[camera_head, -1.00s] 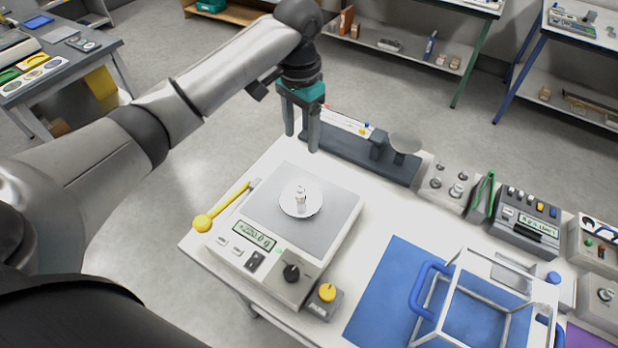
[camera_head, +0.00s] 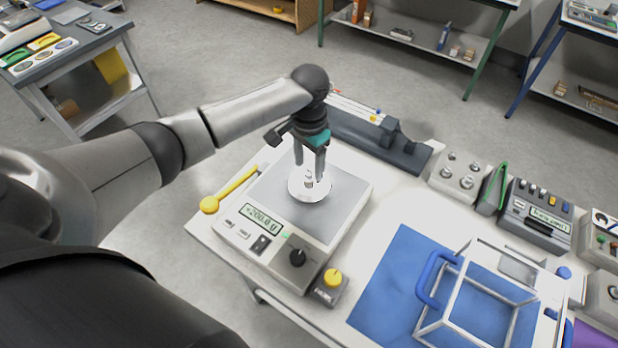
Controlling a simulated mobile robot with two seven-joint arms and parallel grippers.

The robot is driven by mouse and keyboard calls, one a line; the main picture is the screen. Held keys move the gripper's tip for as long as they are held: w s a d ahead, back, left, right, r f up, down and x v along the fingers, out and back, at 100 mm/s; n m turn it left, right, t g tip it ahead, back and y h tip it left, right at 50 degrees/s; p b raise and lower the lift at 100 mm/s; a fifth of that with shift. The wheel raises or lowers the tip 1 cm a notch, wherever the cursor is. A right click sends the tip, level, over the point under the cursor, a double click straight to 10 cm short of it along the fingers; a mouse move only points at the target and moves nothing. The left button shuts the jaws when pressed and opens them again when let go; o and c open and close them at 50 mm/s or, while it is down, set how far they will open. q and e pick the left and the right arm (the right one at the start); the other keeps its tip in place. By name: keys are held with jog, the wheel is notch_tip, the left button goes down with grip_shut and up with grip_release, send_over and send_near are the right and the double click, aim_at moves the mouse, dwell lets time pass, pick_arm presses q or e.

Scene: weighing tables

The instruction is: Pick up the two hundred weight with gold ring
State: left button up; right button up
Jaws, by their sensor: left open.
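A small silvery weight (camera_head: 309,182) stands on the round white pan (camera_head: 304,194) of the balance (camera_head: 284,240). The balance display (camera_head: 260,217) appears to read about 200.0 g. A gold ring on the weight cannot be made out at this size. My left gripper (camera_head: 309,169) points down over the pan, open, with its fingers close about the top of the weight. Whether a finger touches it I cannot tell. The fingers partly hide the pan and the weight. My right gripper is not in view.
A yellow-ended stick (camera_head: 228,192) lies along the balance's left side. A yellow-knobbed box (camera_head: 330,288) stands at its front right corner. A blue mat (camera_head: 386,280) carries a white frame with blue handles (camera_head: 436,287). A block with several small weights (camera_head: 459,172) stands behind.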

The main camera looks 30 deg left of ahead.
pick_arm(q)
jog(key=shift+f, duration=0.6)
grip_shut()
dwell(0.3)
